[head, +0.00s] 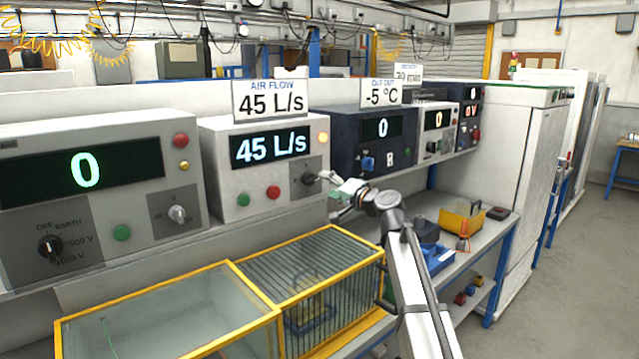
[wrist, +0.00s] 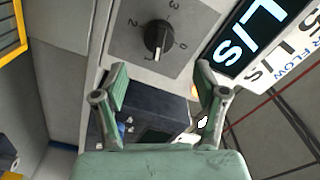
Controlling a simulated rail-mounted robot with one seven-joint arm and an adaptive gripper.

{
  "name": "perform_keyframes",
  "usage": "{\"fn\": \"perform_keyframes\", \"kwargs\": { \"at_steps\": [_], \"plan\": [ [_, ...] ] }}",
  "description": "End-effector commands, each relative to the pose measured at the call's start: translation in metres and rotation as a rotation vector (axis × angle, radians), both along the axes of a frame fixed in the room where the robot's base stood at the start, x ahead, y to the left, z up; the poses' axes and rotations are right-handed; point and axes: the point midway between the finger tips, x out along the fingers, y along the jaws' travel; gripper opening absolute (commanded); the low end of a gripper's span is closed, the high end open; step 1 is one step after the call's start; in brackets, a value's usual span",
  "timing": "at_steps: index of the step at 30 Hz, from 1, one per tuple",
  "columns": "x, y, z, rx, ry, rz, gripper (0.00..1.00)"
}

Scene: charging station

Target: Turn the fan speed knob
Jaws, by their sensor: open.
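The fan speed knob (head: 309,179) is a black dial on a grey plate at the lower right of the white air-flow unit (head: 240,190). In the wrist view the knob (wrist: 159,36) is at the top centre, with numerals around it and a white pointer mark at its lower edge. The unit's display (head: 270,149) reads 45 L/s. My gripper (head: 332,183) is just right of the knob in the head view. In the wrist view my gripper (wrist: 162,72) has its fingers spread and empty, with the knob beyond the tips and apart from them.
A sign (head: 270,99) above the unit reads AIR FLOW 45 L/s. A dark unit (head: 365,138) stands to the right and a white unit with a large dial (head: 50,246) to the left. A yellow-framed cage (head: 310,262) sits below. A yellow box (head: 462,217) lies on the bench.

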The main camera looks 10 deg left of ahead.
Motion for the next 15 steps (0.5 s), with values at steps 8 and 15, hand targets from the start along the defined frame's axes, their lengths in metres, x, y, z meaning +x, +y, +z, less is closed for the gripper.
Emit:
{"fn": "perform_keyframes", "kwargs": {
  "at_steps": [8,15],
  "plan": [
    [-0.028,-0.032,-0.001,-0.001,0.001,0.000,0.72],
    [-0.033,-0.038,0.000,0.000,0.000,0.001,0.72]
  ]
}}
